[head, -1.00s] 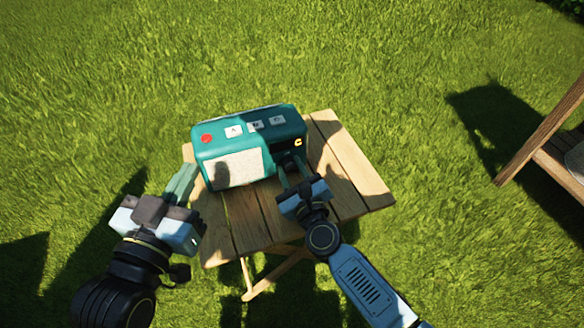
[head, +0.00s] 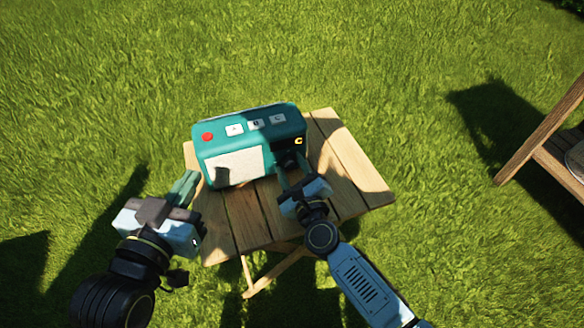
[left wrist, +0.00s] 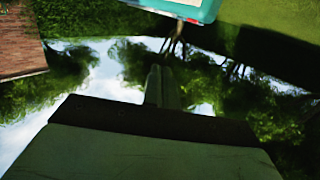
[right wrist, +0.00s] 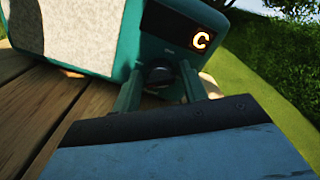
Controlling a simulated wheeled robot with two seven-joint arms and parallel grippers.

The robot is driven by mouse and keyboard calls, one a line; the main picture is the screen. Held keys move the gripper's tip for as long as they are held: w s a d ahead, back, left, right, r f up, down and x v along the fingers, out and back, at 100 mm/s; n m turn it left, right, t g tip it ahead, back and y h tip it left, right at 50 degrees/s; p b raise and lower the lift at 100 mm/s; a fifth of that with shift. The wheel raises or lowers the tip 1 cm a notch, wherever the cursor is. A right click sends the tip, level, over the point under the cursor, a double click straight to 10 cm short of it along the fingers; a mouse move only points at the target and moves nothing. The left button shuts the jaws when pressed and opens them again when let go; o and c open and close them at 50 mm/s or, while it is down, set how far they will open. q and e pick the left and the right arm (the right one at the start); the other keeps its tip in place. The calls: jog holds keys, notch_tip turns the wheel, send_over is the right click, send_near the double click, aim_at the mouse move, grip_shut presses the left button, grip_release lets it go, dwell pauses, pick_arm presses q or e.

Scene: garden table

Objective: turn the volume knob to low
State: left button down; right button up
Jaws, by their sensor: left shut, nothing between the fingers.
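A teal radio (head: 225,137) stands on a small wooden table (head: 345,165). Its dark round volume knob (right wrist: 158,77) is on the front at the right, below an orange lit "C" display (right wrist: 202,40). The knob is small and dark in the head view (head: 288,160). My right gripper (right wrist: 160,85) is open, with one finger on each side of the knob. Gaps seem to show beside the knob; I cannot tell contact for sure. My left gripper (head: 190,180) is shut and empty, just left of the radio and apart from it; its closed fingers show in the left wrist view (left wrist: 160,75).
The radio has a red button (head: 208,137) and pale buttons marked A, B and C (head: 256,124) on top, and a light speaker panel (head: 238,166) in front. A wooden bench-like structure (head: 545,145) stands at the far right. Grass surrounds the table.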

jog(key=shift+o, duration=0.6)
jog(key=shift+s, duration=0.2)
pick_arm(q)
jog(key=s+a+f+g+y+p, duration=0.2)
jog(key=s+f+g, duration=0.2)
jog(key=f+g, duration=0.2)
notch_tip(320, 180, down, 2)
jog(key=shift+a+f, duration=0.1)
jog(key=shift+a, duration=0.3)
pick_arm(e)
jog(key=v, duration=1.3)
jog(key=shift+r, duration=0.1)
